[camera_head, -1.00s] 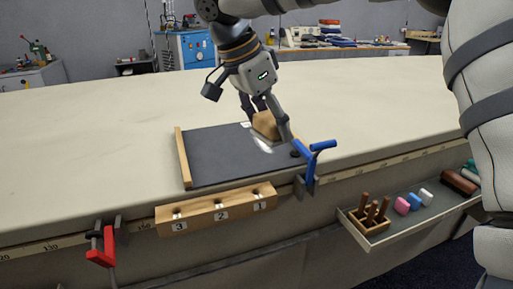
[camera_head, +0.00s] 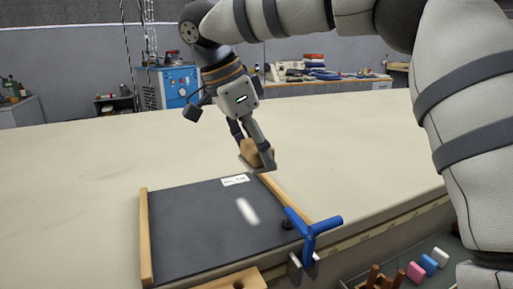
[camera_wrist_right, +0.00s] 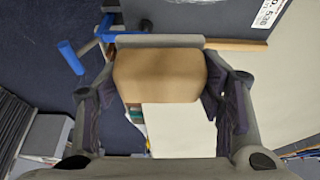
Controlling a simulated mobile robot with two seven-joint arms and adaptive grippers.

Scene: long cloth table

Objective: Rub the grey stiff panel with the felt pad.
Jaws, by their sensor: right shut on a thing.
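The grey stiff panel (camera_head: 190,230) lies on the cloth table with wooden strips along its left and right edges. A white streak (camera_head: 248,211) shows on its right half, and a white label (camera_head: 235,180) sits near its far edge. My right gripper (camera_head: 252,146) is shut on the felt pad (camera_head: 257,156), a tan block with a grey base. It holds the pad by the panel's far right corner, seemingly raised. The wrist view shows the pad (camera_wrist_right: 160,76) between the fingers, with part of the panel (camera_wrist_right: 200,18) at the top. My left gripper is not in view.
A blue clamp (camera_head: 312,232) stands at the panel's near right corner, on the table's front edge. A wooden block (camera_head: 235,281) shows at the bottom. A tray with pink and blue pieces (camera_head: 415,271) hangs below the edge. The table (camera_head: 350,140) behind and right of the panel is clear.

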